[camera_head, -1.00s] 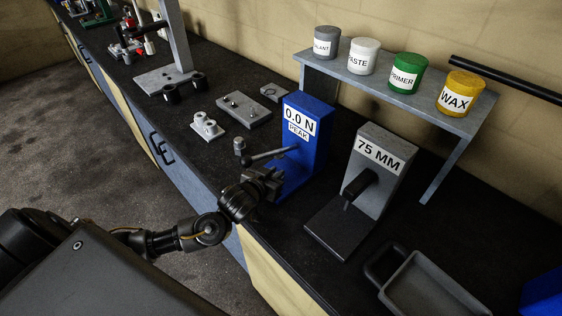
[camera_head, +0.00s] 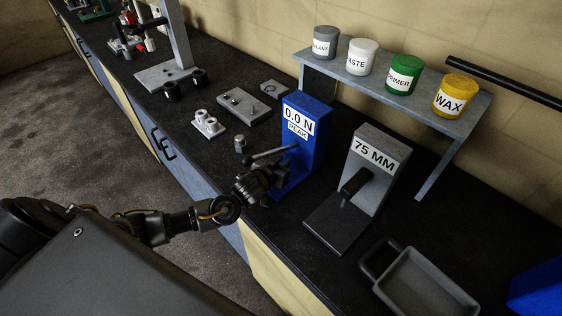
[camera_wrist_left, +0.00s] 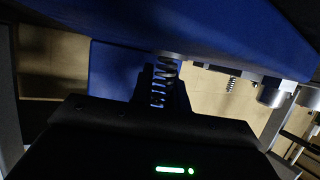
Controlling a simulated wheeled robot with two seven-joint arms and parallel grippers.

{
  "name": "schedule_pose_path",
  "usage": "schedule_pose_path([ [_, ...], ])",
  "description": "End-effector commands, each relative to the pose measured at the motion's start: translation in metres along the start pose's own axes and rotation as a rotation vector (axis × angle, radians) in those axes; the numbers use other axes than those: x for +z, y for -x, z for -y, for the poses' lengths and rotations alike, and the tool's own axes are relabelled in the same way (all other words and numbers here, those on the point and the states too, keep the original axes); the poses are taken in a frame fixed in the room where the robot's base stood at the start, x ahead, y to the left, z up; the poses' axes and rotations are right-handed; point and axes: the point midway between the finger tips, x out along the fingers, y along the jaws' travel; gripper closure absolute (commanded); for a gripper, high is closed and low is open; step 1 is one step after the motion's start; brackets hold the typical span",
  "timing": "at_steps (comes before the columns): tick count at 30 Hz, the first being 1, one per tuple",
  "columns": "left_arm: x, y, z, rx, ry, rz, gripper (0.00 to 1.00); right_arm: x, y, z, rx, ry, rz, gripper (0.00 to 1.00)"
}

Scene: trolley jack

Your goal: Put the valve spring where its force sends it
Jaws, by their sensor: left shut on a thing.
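My left gripper (camera_head: 270,180) is at the foot of the blue force tester (camera_head: 306,140), by its lever (camera_head: 275,156). The tester's display reads 0.0 N, PEAK. In the left wrist view a dark coil spring (camera_wrist_left: 160,82) stands between the finger area and the blue tester body (camera_wrist_left: 220,30); the gripper (camera_wrist_left: 162,104) is shut on it. The spring is hidden in the head view, and I cannot tell whether it touches the tester. My right gripper is not in view.
A grey gauge marked 75 MM (camera_head: 374,160) stands right of the tester. A grey tray (camera_head: 388,284) lies at the front right. A shelf (camera_head: 420,102) holds labelled pots. Fixture blocks (camera_head: 243,106) lie to the left. Another spring (camera_wrist_left: 231,84) shows in the wrist view's background.

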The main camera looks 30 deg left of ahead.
Motion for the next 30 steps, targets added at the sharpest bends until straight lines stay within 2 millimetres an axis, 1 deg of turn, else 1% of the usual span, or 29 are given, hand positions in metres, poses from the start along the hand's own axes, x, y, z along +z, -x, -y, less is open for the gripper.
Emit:
schedule_pose_path([
  [2, 0.004, -0.001, 0.0, 0.0, 0.001, 0.001, 1.0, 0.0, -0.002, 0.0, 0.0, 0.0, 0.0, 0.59],
  [3, 0.003, -0.001, 0.0, 0.0, 0.0, 0.001, 0.79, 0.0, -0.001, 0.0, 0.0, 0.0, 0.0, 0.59],
  [7, 0.002, -0.001, 0.0, 0.0, 0.0, 0.001, 0.62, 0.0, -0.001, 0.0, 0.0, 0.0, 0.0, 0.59],
  [15, 0.002, -0.001, 0.0, 0.001, -0.001, 0.0, 0.62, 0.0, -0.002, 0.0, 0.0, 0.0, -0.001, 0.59],
  [19, 0.004, -0.003, 0.0, 0.002, -0.003, -0.003, 0.62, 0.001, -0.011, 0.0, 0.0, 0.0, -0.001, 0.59],
  [20, 0.005, 0.0, -0.001, 0.003, -0.001, -0.002, 0.62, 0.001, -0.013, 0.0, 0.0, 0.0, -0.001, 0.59],
  [23, 0.006, 0.017, -0.001, 0.003, 0.003, 0.0, 0.62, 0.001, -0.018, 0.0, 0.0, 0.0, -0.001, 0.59],
  [29, 0.004, 0.052, -0.008, 0.005, 0.006, -0.001, 0.62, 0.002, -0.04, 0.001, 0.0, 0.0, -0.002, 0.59],
  [30, 0.002, 0.062, -0.008, 0.004, 0.006, 0.0, 0.62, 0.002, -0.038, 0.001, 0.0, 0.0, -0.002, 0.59],
])
